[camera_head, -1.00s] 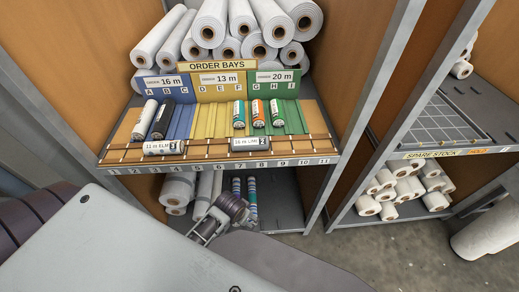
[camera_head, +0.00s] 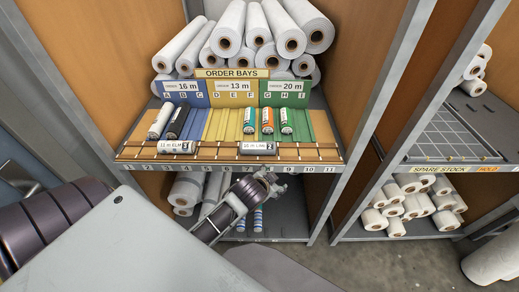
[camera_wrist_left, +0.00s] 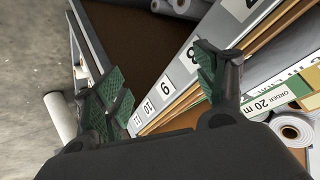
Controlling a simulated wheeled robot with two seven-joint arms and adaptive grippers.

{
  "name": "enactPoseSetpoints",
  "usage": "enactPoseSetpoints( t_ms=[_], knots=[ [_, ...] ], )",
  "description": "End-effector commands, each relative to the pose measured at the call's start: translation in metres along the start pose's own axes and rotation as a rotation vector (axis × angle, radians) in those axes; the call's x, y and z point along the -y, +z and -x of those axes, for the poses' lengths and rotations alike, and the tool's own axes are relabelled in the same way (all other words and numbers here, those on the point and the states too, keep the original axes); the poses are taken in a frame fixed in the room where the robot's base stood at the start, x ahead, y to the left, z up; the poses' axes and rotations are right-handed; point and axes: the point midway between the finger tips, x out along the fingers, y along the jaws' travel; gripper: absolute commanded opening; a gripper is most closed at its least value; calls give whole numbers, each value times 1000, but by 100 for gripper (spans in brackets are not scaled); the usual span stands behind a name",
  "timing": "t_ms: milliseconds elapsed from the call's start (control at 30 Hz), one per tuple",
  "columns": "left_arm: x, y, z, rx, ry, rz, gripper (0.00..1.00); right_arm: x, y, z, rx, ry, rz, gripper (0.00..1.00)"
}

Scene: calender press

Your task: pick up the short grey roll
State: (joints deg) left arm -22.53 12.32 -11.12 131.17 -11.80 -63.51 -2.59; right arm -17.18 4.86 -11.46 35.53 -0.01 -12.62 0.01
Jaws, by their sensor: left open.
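Two short grey rolls with white labels lie crosswise on the front ledge of the order shelf: one at the left (camera_head: 176,147) and one in the middle (camera_head: 258,148). I cannot tell which of them is the shorter. My left gripper (camera_head: 272,183) is in front of the shelf, just below its numbered front edge and apart from both rolls. In the left wrist view the left gripper (camera_wrist_left: 158,88) is open and empty, with the numbered edge (camera_wrist_left: 165,87) beyond its fingers. No grey roll can be made out there. My right gripper is not in view.
Large white rolls (camera_head: 290,42) are stacked above, with more rolls below. A post and the spare stock rack (camera_head: 455,165) stand to the right.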

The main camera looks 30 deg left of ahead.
Motion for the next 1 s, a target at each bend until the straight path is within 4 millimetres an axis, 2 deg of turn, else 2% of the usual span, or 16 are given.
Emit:
enactPoseSetpoints(
  t_ms=[267,533,800,1000],
  knots=[
    [27,-78,3,-244,-121,-140,71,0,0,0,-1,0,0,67],
    [43,-168,24,-541,-258,-337,71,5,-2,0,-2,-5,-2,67],
    [40,-245,62,-833,-384,-569,71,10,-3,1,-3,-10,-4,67],
    [25,-289,94,-1039,-465,-762,71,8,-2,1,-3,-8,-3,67]
  ],
)
